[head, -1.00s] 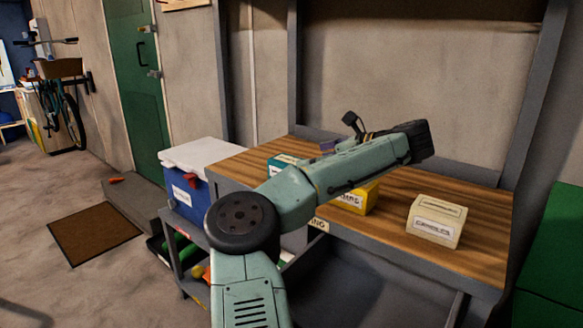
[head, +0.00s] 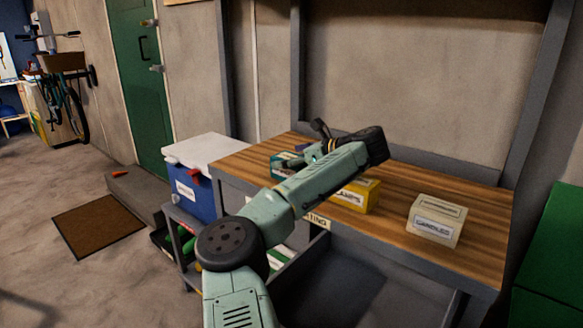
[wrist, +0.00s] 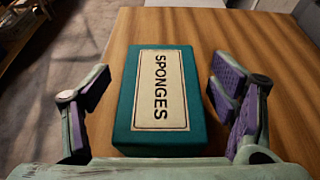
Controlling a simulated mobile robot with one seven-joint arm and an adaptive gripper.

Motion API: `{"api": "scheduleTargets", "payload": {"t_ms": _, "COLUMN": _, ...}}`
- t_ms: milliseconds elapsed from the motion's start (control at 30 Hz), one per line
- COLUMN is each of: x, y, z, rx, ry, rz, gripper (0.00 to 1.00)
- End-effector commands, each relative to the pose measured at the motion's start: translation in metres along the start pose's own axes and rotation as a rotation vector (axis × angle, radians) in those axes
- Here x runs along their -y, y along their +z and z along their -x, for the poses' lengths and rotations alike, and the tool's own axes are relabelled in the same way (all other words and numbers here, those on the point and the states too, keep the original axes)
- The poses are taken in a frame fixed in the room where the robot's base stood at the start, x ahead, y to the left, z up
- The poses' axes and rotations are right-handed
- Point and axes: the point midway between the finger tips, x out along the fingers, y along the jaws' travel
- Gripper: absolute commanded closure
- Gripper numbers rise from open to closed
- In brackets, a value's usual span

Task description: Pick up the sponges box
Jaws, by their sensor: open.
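The sponges box (wrist: 185,66) is a teal box with a cream label reading SPONGES, lying on the wooden bench top (wrist: 240,40). In the wrist view it sits between the two open fingers of my gripper (wrist: 160,95), with a gap on each side. In the head view a teal part of the box (head: 281,166) shows on the bench's left part, mostly hidden behind my arm. My gripper (head: 303,150) is there too, partly hidden, with purple pads. I cannot tell how high it is above the bench.
A yellow box marked with a word ending in AMPS (head: 358,195) stands right of the sponges box, and a cream candles box (head: 436,221) further right. A blue cooler with a white lid (head: 197,188) stands left of the bench. Bench space between the yellow and cream boxes is clear.

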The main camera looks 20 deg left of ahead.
Motion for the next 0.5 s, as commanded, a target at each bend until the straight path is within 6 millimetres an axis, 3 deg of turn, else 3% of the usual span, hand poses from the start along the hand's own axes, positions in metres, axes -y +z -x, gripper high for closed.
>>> {"api": "scheduleTargets", "payload": {"t_ms": 100, "x": 0.0001, "y": -0.0003, "z": 0.0003, "rx": 0.000, "ry": 0.000, "rz": 0.000, "gripper": 0.23}}
{"api": "scheduleTargets", "payload": {"t_ms": 500, "x": 0.0002, "y": -0.0002, "z": 0.0007, "rx": 0.000, "ry": -0.001, "rz": 0.000, "gripper": 0.50}}
